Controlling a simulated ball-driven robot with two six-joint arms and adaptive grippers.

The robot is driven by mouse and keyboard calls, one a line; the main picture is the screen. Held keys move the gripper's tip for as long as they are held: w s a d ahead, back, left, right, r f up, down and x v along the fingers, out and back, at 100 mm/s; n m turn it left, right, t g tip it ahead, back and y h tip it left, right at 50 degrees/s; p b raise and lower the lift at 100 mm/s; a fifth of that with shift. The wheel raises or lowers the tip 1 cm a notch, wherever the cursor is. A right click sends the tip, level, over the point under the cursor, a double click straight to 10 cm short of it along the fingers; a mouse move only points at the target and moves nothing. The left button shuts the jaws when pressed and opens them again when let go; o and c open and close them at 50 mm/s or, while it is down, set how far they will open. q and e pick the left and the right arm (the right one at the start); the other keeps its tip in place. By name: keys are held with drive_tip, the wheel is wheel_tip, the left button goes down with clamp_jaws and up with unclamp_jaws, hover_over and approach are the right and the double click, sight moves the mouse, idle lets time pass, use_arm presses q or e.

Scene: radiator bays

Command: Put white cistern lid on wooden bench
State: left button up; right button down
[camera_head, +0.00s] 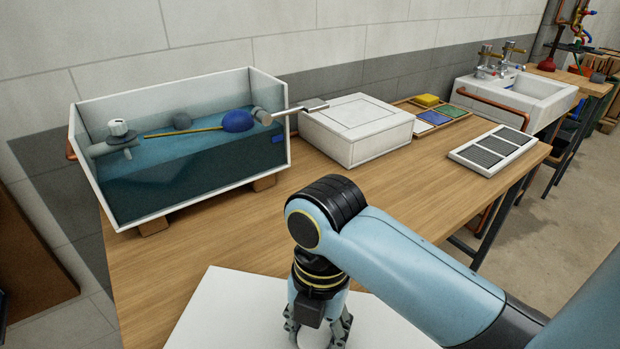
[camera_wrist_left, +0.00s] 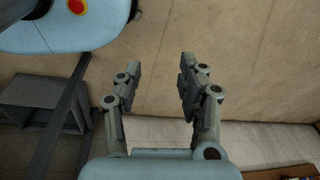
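A flat white slab (camera_head: 225,307), which looks like the cistern lid, shows at the bottom of the head view, overlapping the near part of the wooden bench (camera_head: 190,255). I cannot tell whether it rests on the bench or is held above it. My right gripper (camera_head: 318,340) points down over the slab. Its fingertips are cut off by the frame edge, so its grip is unclear. My left gripper (camera_wrist_left: 158,75) is out of the head view. In the left wrist view its two fingers are apart with nothing between them.
An open water-filled cistern (camera_head: 190,185) with a blue float stands on blocks at the back left. A white box (camera_head: 357,132), a tray of coloured pads (camera_head: 433,112) and a grey-slotted white grille (camera_head: 492,150) stand further right. A sink (camera_head: 530,95) lies beyond. Bench between them is clear.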

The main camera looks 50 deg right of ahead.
sight(265, 278)
drive_tip(key=w, duration=0.2)
drive_tip(key=w+d, duration=0.1)
drive_tip(key=w, duration=0.2)
drive_tip(key=w+d, duration=0.1)
drive_tip(key=w, duration=0.2)
drive_tip(key=shift+w+r, duration=0.1)
drive_tip(key=shift+w, duration=0.1)
drive_tip(key=w, duration=0.3)
drive_tip(key=shift+w+d, duration=0.35)
drive_tip(key=shift+d, duration=0.05)
drive_tip(key=shift+w+d, duration=0.25)
drive_tip(key=shift+w, duration=0.9)
drive_tip(key=w, duration=0.2)
drive_tip(key=w+f, duration=0.1)
drive_tip(key=shift+d, duration=0.35)
drive_tip(key=shift+f, duration=0.3)
use_arm(q)
drive_tip(key=s, duration=0.3)
drive_tip(key=shift+s+f+g, duration=0.1)
drive_tip(key=shift+s+g, duration=0.2)
use_arm(e)
drive_tip(key=shift+f, duration=0.1)
drive_tip(key=c, duration=0.7)
unclamp_jaws()
use_arm(q)
drive_tip(key=shift+w, duration=0.1)
use_arm(e)
drive_tip(key=shift+o, duration=0.2)
